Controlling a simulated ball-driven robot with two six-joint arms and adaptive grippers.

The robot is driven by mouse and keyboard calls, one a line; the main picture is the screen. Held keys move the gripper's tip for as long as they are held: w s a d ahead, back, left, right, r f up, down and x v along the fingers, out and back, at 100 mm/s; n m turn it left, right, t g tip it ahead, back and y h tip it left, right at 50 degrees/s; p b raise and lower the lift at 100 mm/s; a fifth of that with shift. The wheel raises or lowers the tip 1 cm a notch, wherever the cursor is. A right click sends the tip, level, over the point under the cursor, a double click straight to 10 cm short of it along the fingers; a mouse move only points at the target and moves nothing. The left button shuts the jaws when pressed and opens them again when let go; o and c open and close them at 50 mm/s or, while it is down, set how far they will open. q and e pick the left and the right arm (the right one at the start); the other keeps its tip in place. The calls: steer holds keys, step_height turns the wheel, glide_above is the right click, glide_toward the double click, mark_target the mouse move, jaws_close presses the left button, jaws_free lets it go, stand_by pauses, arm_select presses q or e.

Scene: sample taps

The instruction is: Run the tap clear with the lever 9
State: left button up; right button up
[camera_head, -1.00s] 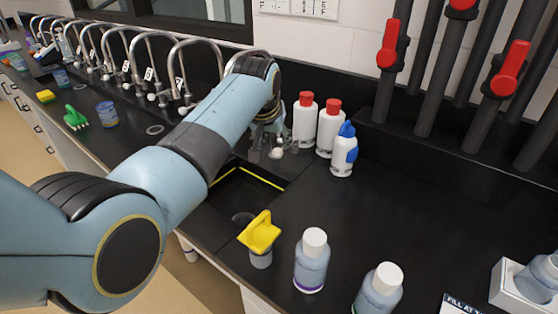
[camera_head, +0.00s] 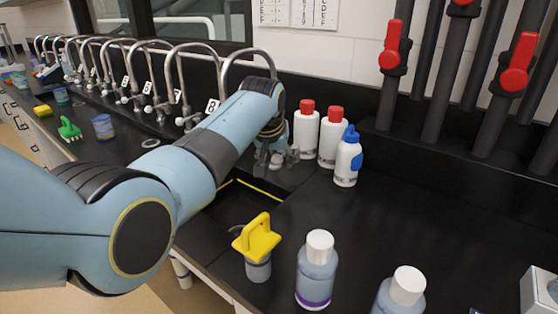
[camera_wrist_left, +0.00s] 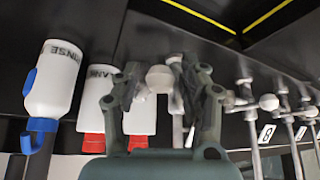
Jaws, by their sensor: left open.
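The tap I take as number 9 has a tall silver spout (camera_head: 250,62) rising behind my left forearm; its number plate is hidden. Its lever ends in a round white knob (camera_wrist_left: 160,78), seen in the left wrist view. My left gripper (camera_head: 276,156) is at this knob, low over the back edge of the sink. In the left wrist view my left gripper (camera_wrist_left: 161,92) is open, with one finger on each side of the knob. I cannot tell whether either finger touches it. No water shows. My right gripper is out of view.
Two red-capped white bottles (camera_head: 332,138) and a blue-capped bottle (camera_head: 346,162) stand close right of the gripper. The plate 8 (camera_head: 211,106) marks the neighbouring tap on the left. The counter (camera_head: 420,215) at right is largely bare.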

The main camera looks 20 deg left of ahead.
arm_select(q)
steer(key=shift+w+d+b, duration=0.2)
steer(key=shift+d+b, duration=0.1)
steer(key=shift+d, duration=2.95)
steer(key=shift+a, duration=0.1)
stand_by(1.0)
